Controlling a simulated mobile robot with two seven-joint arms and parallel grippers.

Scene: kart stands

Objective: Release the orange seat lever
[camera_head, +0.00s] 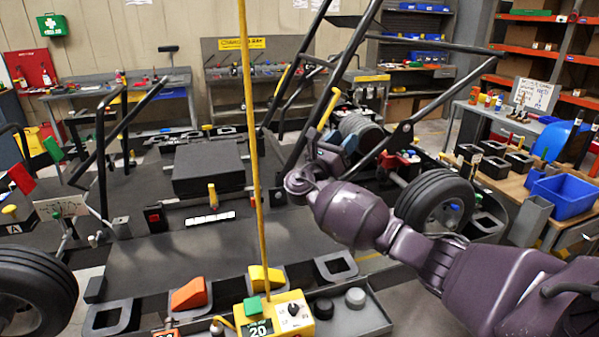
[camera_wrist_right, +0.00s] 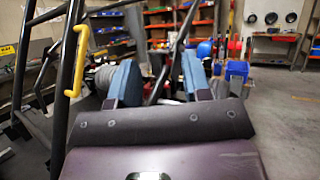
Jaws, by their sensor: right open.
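A yellow-orange lever (camera_head: 213,196) stands upright in front of the black seat block (camera_head: 208,168) on the kart floor; I cannot tell if it is the seat lever. A yellow handle (camera_head: 328,107) is fixed to a black frame tube and also shows in the right wrist view (camera_wrist_right: 77,60). No other clearly orange lever shows on the kart. My right gripper (camera_head: 331,142) is beside the frame tubes, to the right of the seat block, partly hidden by my wrist. My left gripper is out of view.
A yellow pole (camera_head: 250,130) rises in front of the kart. Black frame tubes (camera_head: 395,145) cross near my right arm. A wheel (camera_head: 434,200) stands right.

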